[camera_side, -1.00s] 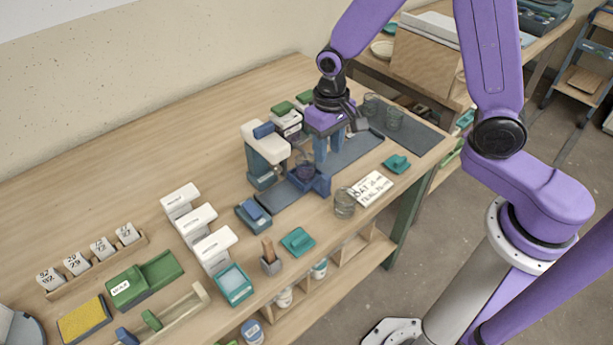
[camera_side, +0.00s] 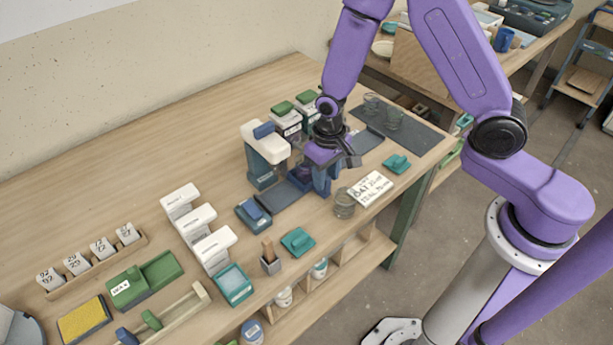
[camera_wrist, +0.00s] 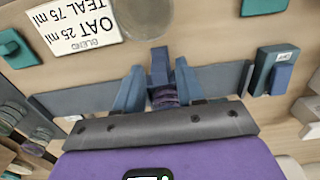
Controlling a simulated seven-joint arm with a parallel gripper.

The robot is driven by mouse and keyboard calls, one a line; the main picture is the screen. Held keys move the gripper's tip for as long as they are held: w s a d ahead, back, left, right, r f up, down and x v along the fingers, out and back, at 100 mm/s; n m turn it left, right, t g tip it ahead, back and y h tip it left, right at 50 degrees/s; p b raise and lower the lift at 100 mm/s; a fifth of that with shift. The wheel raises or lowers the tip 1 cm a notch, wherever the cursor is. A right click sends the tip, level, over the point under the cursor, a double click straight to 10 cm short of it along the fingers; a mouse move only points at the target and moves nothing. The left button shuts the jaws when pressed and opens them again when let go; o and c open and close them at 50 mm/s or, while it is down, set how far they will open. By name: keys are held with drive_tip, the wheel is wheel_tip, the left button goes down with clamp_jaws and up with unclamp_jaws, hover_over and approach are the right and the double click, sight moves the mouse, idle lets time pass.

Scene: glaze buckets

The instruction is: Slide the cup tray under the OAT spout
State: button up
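The blue cup tray (camera_wrist: 158,66) sits on a dark slide strip (camera_side: 283,196). In the wrist view its upright blue part shows between my fingers, with a dark purplish cup (camera_wrist: 165,96) close behind it. My gripper (camera_wrist: 161,72) looks open, with a finger on each side and a gap visible. In the side view my gripper (camera_side: 321,187) is low over the tray and hides most of it and the cup. A white-topped dispenser with a blue cap (camera_side: 265,143) stands behind left of the tray. Two green-capped dispensers (camera_side: 286,118) stand farther right. Their labels are unreadable.
A card (camera_side: 371,189) reads BLEND, OAT 25 ml, TEAL 75 ml. A clear glass (camera_side: 344,204) stands beside it, close to my gripper. A teal block (camera_side: 397,164) lies to the right.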

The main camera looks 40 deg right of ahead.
clamp_jaws()
drive_tip(key=shift+d, duration=5.6)
drive_tip(key=shift+d, duration=1.9)
drive_tip(key=shift+o, duration=0.2)
unclamp_jaws()
